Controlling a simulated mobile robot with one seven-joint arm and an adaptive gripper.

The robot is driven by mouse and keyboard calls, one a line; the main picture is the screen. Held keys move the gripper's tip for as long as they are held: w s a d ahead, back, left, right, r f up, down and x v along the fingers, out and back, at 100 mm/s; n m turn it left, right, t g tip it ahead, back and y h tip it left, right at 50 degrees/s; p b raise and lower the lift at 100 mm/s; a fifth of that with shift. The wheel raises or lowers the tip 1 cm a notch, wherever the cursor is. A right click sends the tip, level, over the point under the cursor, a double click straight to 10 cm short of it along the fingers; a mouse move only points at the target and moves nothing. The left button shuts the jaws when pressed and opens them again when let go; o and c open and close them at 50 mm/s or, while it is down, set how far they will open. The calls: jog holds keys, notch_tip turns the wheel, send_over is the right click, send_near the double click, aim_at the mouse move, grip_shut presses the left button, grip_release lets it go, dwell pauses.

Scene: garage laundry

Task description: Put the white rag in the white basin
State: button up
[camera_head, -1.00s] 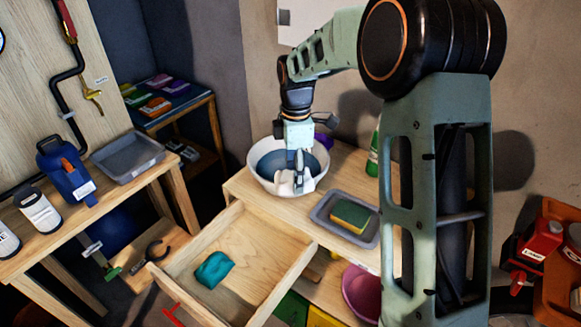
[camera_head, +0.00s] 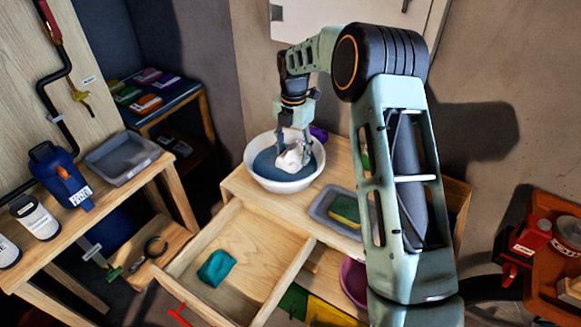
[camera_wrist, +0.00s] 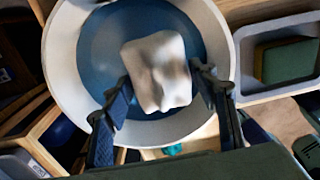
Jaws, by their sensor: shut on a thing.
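The white rag (camera_head: 291,158) is a crumpled bundle over the inside of the white basin (camera_head: 252,168), within its rim as seen from the head. The wrist view also shows the rag (camera_wrist: 158,72) in front of the basin's blue interior, with the basin's pale rim (camera_wrist: 62,62) around it. My gripper (camera_head: 293,147) points down over the basin. Its two dark fingers (camera_wrist: 162,80) lie on opposite sides of the rag and are shut on it. I cannot tell whether the rag touches the basin's bottom.
A grey tray (camera_head: 322,214) with a yellow-green sponge (camera_head: 345,209) sits right of the basin. An open drawer (camera_head: 245,250) below holds a teal cloth (camera_head: 216,267). A purple item (camera_head: 318,134) stands close behind the basin. Another grey tray (camera_head: 121,157) is on the left bench.

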aim_at(293, 147)
jog(key=shift+f, duration=3.25)
jog(key=o, duration=1.1)
jog(key=shift+o, duration=0.2)
notch_tip(293, 147, up, 12)
jog(key=shift+r, duration=0.2)
